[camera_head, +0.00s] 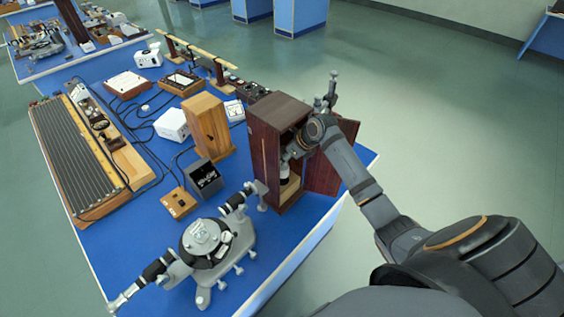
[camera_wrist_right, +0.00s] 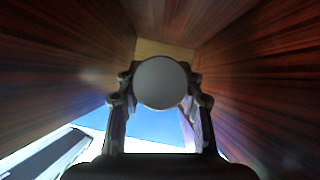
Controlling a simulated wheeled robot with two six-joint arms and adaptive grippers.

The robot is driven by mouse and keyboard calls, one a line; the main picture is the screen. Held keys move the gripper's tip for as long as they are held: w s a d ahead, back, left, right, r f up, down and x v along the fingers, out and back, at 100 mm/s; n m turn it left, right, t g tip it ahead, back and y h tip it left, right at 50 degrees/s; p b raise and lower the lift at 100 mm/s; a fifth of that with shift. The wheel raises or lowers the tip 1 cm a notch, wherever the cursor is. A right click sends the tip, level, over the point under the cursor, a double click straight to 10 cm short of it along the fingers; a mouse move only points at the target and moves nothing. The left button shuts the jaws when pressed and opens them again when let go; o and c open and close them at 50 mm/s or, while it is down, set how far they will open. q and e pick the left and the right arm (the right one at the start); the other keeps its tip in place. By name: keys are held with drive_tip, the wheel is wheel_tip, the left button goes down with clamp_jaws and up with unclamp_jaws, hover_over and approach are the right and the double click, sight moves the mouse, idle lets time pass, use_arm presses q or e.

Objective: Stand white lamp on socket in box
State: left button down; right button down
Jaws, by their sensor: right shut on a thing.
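The dark wooden box (camera_head: 268,124) stands upright near the bench's right edge, with its door (camera_head: 322,172) open to the right. My right arm reaches in through the open front. My right gripper (camera_wrist_right: 160,100) is inside the box, shut on the white lamp (camera_wrist_right: 160,82), whose round pale end faces the wrist camera between the fingers. In the head view a small whitish part (camera_head: 284,169) shows below the gripper, with something dark under it. The socket cannot be made out clearly, and I cannot tell whether the lamp touches it. My left gripper is not in view.
The box's side walls are close on both sides of my right gripper. A spectrometer (camera_head: 205,240) stands in front of the box to the left. A lighter wooden box (camera_head: 206,125) and a black meter (camera_head: 203,177) stand left of it. Open floor lies right.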

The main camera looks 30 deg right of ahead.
drive_tip(key=shift+w+a, duration=0.2)
drive_tip(key=shift+w, duration=0.05)
drive_tip(key=shift+f, duration=0.2)
wheel_tip(320, 180, down, 2)
drive_tip(key=shift+s+d+f+p, duration=0.1)
drive_tip(key=shift+f+p, duration=0.1)
drive_tip(key=shift+p, duration=0.45)
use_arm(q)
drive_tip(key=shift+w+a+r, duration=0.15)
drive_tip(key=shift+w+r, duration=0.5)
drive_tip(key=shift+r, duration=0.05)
use_arm(e)
drive_tip(key=shift+f, duration=0.35)
drive_tip(key=c, duration=1.1)
unclamp_jaws()
drive_tip(key=shift+f, duration=0.1)
drive_tip(key=shift+c, duration=0.2)
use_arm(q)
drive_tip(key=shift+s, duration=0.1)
